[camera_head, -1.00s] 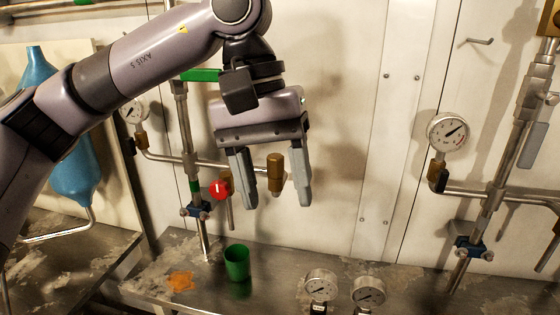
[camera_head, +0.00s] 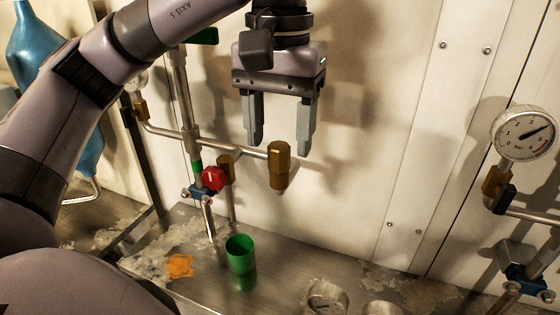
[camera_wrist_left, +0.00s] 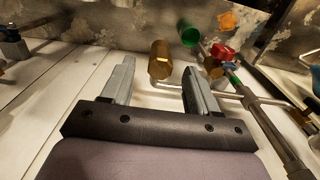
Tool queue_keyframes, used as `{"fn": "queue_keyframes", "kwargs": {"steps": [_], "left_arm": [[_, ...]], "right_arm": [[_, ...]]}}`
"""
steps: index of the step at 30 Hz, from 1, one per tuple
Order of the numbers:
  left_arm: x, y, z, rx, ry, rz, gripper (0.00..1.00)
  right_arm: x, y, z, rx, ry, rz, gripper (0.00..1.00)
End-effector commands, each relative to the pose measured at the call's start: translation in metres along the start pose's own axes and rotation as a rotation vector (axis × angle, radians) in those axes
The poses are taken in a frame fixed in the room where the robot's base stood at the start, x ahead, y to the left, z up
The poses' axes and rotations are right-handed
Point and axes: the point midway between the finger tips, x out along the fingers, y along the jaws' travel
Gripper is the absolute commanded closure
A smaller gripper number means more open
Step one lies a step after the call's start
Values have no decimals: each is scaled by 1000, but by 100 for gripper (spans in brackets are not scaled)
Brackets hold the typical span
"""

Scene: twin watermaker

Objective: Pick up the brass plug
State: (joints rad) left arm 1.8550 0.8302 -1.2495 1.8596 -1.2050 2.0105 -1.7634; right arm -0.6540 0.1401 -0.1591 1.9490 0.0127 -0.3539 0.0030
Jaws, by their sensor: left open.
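The brass plug (camera_head: 279,166) is a faceted brass cylinder at the right end of a horizontal steel pipe, with a pale tip below it. It also shows in the left wrist view (camera_wrist_left: 160,60). My left gripper (camera_head: 279,149) points down and is open and empty. Its fingertips lie left and right of the plug's top in the head view. In the left wrist view the plug shows between the fingers (camera_wrist_left: 157,68), mostly beyond their tips. I see no contact. My right gripper is not in view.
A green cup (camera_head: 240,262) stands on the metal bench below, near an orange patch (camera_head: 179,266). A red knob (camera_head: 213,178) and another brass fitting (camera_head: 226,170) sit left of the plug. A gauge (camera_head: 524,133) is at right. The wall is close behind.

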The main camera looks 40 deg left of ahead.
Motion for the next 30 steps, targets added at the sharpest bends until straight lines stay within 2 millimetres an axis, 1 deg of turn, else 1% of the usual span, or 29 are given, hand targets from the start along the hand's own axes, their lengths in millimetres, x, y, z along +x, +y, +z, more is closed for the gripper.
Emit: {"fn": "queue_keyframes", "kwargs": {"steps": [1, 6, 9, 14, 15, 17, 18, 20, 30], "left_arm": [[10, 0, 2, 1, -3, 0, 40], [26, -1, 2, -4, 0, 0, 40], [29, 0, 2, -3, 1, 1, 40], [30, 0, 2, -3, 1, 2, 40], [30, 0, 2, -3, 1, 2, 47], [30, 0, 2, -3, 1, 2, 66], [30, 0, 2, -3, 1, 2, 80], [29, 0, 2, -3, 1, 2, 99], [28, 0, 2, -3, 1, 2, 100]], "right_arm": [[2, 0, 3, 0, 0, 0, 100], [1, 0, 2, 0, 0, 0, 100], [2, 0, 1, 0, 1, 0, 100], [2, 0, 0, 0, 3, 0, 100], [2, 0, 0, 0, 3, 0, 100], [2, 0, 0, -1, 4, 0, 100], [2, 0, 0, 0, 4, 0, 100], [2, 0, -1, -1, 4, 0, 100], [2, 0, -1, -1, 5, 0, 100]]}}
